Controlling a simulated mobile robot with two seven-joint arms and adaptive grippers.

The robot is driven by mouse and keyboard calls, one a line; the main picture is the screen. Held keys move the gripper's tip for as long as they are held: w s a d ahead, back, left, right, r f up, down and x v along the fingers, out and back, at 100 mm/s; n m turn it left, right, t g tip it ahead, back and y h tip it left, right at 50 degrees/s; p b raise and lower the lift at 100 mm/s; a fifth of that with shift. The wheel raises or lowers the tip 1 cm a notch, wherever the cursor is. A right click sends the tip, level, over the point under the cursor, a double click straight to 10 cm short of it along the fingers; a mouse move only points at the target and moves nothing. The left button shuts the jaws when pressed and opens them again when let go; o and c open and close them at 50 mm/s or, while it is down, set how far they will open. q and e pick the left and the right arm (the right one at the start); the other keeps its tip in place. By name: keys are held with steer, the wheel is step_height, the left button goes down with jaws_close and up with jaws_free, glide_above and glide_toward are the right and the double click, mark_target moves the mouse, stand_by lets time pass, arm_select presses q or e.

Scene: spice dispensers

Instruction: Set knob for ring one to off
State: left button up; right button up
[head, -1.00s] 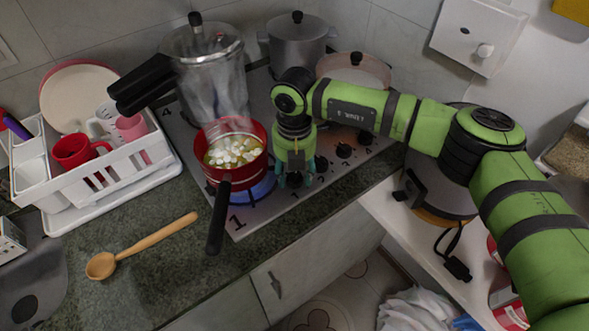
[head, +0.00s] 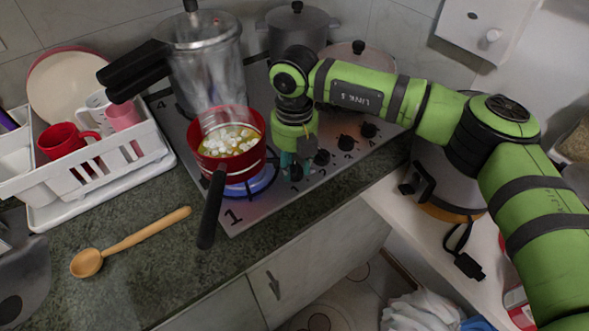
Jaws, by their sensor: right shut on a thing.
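The stovetop (head: 262,213) has a row of black knobs along its right front edge. The knob for ring one (head: 295,174) is the nearest in the row, by the label 1. My right gripper (head: 296,166) reaches down from above with its teal fingers shut on this knob, partly hiding it. The exact angle of the knob cannot be told. Ring one (head: 262,186) glows blue under a red pot (head: 213,167) holding pale chunks in yellowish liquid. My left gripper is not in view.
Other knobs (head: 321,157) sit close to my right gripper. The red pot's black handle (head: 211,208) points toward the front. A tall pressure cooker (head: 207,70) and a grey pot (head: 297,32) stand behind. A wooden spoon (head: 130,240) and a white dish rack (head: 95,165) are at left.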

mark_target(294, 167)
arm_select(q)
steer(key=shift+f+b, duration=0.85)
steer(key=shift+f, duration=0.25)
arm_select(e)
steer(key=shift+n, duration=1.1)
steer(key=o, duration=1.2)
steer(key=shift+c, duration=0.2)
step_height(294, 167, up, 12)
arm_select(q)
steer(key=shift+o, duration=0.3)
